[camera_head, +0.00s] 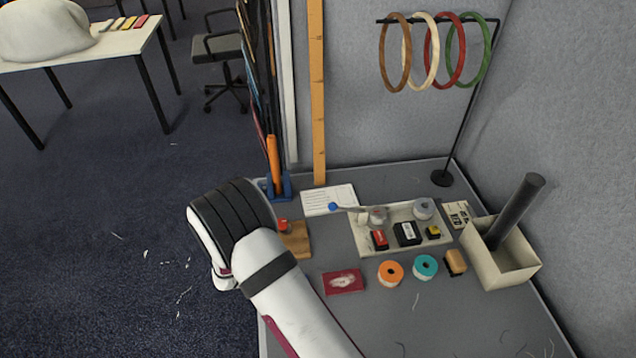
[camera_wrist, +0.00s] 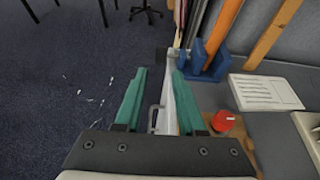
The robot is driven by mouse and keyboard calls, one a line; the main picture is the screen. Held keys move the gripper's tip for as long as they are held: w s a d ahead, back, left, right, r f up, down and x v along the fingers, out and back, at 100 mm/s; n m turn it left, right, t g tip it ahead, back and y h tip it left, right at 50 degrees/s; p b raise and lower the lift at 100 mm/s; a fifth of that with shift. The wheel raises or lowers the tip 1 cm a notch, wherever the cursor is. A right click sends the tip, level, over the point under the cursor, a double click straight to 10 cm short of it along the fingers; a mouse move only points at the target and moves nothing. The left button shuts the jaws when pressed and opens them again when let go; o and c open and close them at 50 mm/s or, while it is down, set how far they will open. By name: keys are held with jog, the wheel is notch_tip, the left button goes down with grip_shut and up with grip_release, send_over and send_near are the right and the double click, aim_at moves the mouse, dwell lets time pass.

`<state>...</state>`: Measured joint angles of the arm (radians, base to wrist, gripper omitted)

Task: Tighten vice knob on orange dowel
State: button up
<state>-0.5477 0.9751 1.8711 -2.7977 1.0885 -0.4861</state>
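The orange dowel (camera_head: 273,160) stands nearly upright in a blue vice (camera_head: 284,187) at the table's back left corner. In the wrist view the dowel (camera_wrist: 224,25) rises from the blue vice (camera_wrist: 216,66), ahead and to the right of my gripper. My gripper (camera_wrist: 160,72) is open, with two teal fingers apart and nothing held between them. A small dark part (camera_wrist: 162,55) shows just beyond the fingertips; I cannot tell whether it is the vice's knob. In the head view my white and black wrist hides the fingers.
A red knob (camera_wrist: 223,121) on a wooden block (camera_head: 298,240) is close to my right finger. A white card (camera_head: 329,199), a tray (camera_head: 371,243) and a box with a dark cylinder (camera_head: 485,265) lie further right. Open floor (camera_head: 120,220) is left of the table edge.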

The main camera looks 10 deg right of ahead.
jog(key=x, duration=1.2)
jog(key=shift+w+d+f, duration=0.1)
jog(key=shift+w+f, duration=0.15)
jog(key=shift+w, duration=0.1)
jog(key=shift+s+t, duration=0.1)
jog(key=shift+t, duration=0.7)
jog(key=shift+r+g, duration=0.35)
jog(key=shift+g, duration=0.05)
jog(key=r+v, duration=0.1)
jog(key=v, duration=1.3)
jog(key=s+d+r+m+g+h, duration=0.1)
jog(key=d+r+m+h, duration=0.3)
jog(key=d, duration=0.5)
jog(key=s+d+r+m+g+h, duration=0.2)
jog(key=s+d+r+m+h, duration=0.1)
jog(key=d+r+m, duration=0.4)
jog(key=shift+s+d+m+h, duration=0.15)
jog(key=shift+d+m+h, duration=0.55)
jog(key=shift+d+m, duration=0.15)
